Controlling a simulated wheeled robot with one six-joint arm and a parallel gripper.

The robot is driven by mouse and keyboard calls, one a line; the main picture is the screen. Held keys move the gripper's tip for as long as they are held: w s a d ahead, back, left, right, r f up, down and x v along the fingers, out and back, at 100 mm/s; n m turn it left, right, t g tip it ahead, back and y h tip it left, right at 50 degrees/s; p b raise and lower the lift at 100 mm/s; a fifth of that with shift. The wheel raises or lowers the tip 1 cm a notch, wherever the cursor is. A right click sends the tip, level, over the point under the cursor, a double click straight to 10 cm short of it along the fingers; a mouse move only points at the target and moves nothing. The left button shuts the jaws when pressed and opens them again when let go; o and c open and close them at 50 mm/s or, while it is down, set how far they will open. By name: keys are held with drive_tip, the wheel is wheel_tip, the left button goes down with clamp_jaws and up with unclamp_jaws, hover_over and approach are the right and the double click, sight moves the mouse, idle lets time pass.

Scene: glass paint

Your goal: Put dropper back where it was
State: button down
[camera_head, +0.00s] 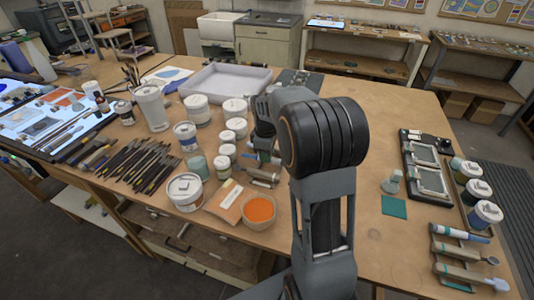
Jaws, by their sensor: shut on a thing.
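My gripper (264,153) is left of my large dark arm joint, low over the table among the jars and tools. Its fingers are small and partly hidden by the arm. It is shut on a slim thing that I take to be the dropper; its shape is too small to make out. A small clear glass bottle (391,183) stands to the right of my arm, beside a teal square (394,206) on the table. No dropper can be made out clearly elsewhere.
White jars (197,109) and an orange bowl (258,210) crowd the left of my arm. Many brushes (148,165) lie further left. A pale tray (226,80) is behind. Framed pieces (428,165) and tools (460,252) are right. Bare table lies behind and right of my arm.

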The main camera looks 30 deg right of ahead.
drive_tip(key=shift+f, duration=0.3)
idle(0.8)
drive_tip(key=c, duration=0.9)
unclamp_jaws()
drive_tip(key=shift+r, duration=0.1)
